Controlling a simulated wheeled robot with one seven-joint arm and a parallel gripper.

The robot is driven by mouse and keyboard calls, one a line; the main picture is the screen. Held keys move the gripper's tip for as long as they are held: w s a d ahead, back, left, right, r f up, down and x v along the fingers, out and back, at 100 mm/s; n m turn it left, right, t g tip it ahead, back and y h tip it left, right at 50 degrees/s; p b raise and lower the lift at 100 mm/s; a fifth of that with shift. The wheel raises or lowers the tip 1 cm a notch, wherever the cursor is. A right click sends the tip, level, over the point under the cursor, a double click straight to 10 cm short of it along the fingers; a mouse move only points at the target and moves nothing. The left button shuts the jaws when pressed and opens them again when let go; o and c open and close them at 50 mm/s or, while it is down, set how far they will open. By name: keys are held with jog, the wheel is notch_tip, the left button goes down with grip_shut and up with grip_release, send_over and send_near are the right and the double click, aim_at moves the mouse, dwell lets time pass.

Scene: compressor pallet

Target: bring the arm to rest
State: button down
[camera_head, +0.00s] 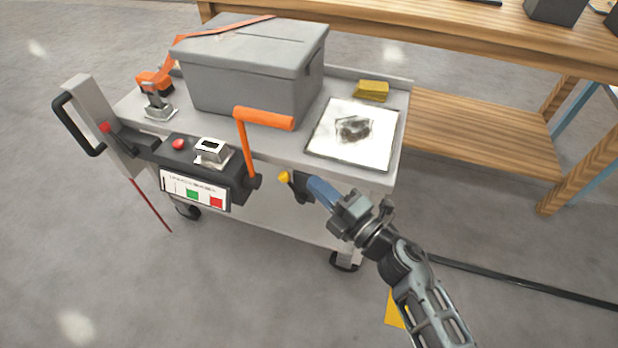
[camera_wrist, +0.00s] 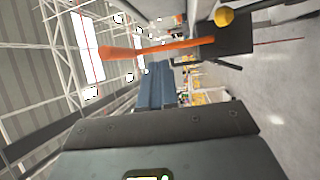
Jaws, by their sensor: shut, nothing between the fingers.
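My arm reaches in from the lower right in the head view. My gripper (camera_head: 316,187) has blue fingers that are closed together with nothing visible between them. The fingers point up and left at the near edge of a grey cart (camera_head: 365,177), close to a yellow knob (camera_head: 284,177) on a black part. I cannot tell whether they touch it. In the wrist view the blue fingers (camera_wrist: 156,86) sit side by side, and the yellow knob (camera_wrist: 224,16) and an orange lever (camera_wrist: 160,49) show beyond them.
The cart carries a grey lidded box (camera_head: 250,75), an orange tool (camera_head: 158,82), a yellow block (camera_head: 371,90) and a white stained sheet (camera_head: 353,135). A control box (camera_head: 195,187) with the orange lever (camera_head: 264,118) hangs on its side. A wooden bench (camera_head: 480,130) stands behind. Floor is open at lower left.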

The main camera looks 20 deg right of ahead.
jog(key=shift+s+d+r, duration=0.3)
jog(key=shift+s+r, duration=0.15)
jog(key=shift+s, duration=0.2)
jog(key=s+d+r+m+h+p, duration=0.2)
jog(key=s+r+m, duration=0.5)
jog(key=s, duration=0.5)
jog(key=s+d+r+m+g+h+p, duration=0.1)
jog(key=s+r+m+h+p, duration=0.3)
jog(key=s, duration=0.9)
jog(key=s+d+r+m+g+h+p, duration=0.1)
jog(key=s+r+m+p, duration=0.4)
jog(key=s+r+m, duration=0.5)
jog(key=s+d+m+h, duration=0.1)
jog(key=s+d, duration=0.1)
jog(key=shift+s+d+r+m+h, duration=0.35)
jog(key=shift+s+r+m+h, duration=0.05)
